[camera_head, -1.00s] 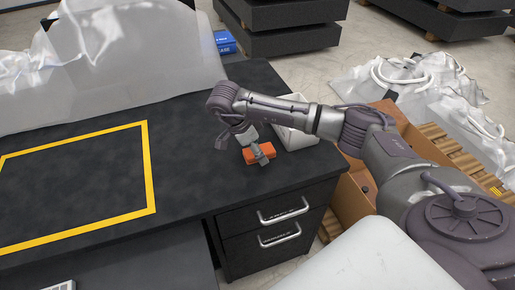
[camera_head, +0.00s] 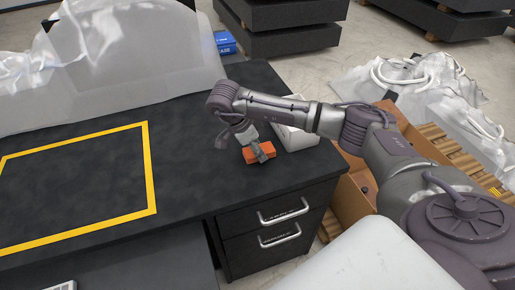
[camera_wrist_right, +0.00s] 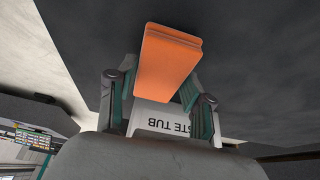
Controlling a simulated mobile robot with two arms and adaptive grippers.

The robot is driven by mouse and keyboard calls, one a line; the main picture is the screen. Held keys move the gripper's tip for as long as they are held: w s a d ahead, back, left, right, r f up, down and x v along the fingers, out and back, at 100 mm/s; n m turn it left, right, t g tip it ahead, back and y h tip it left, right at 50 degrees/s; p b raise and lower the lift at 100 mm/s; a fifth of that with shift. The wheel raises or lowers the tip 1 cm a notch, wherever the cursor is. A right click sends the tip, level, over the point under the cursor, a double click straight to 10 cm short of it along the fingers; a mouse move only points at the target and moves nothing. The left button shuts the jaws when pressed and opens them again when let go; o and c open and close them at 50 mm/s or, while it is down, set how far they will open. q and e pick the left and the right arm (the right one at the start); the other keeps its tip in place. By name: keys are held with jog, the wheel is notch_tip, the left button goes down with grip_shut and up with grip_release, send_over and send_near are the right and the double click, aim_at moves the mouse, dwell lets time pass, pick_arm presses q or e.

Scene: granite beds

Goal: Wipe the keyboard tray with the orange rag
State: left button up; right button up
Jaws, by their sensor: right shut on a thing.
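The orange rag (camera_head: 251,157), a folded block, is at the right end of the black desk. My right gripper (camera_head: 262,151) is over it and shut on it. In the right wrist view the rag (camera_wrist_right: 168,62) sticks out beyond the two fingers. I cannot tell whether the rag touches the desk top. A dark lower surface (camera_head: 150,264), which looks like the keyboard tray, shows at the desk's front left. A corner of a light keyboard-like thing shows on it at the bottom edge. My left gripper is out of view.
A white tub (camera_head: 298,139) stands behind my right forearm; its lettering ends in "TE TUB" in the wrist view (camera_wrist_right: 160,118). A yellow tape outline (camera_head: 150,175) marks clear desk top on the left. Drawers (camera_head: 275,225) are below the right end. Clear plastic sheeting (camera_head: 100,75) stands behind.

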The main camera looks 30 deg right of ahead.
aim_at(263, 148)
notch_tip(263, 148, up, 3)
jog(key=shift+r+p, duration=0.1)
jog(key=shift+p, duration=0.85)
notch_tip(263, 148, up, 3)
jog(key=shift+r+p, duration=0.15)
jog(key=shift+p, duration=1)
jog(key=shift+r, duration=0.45)
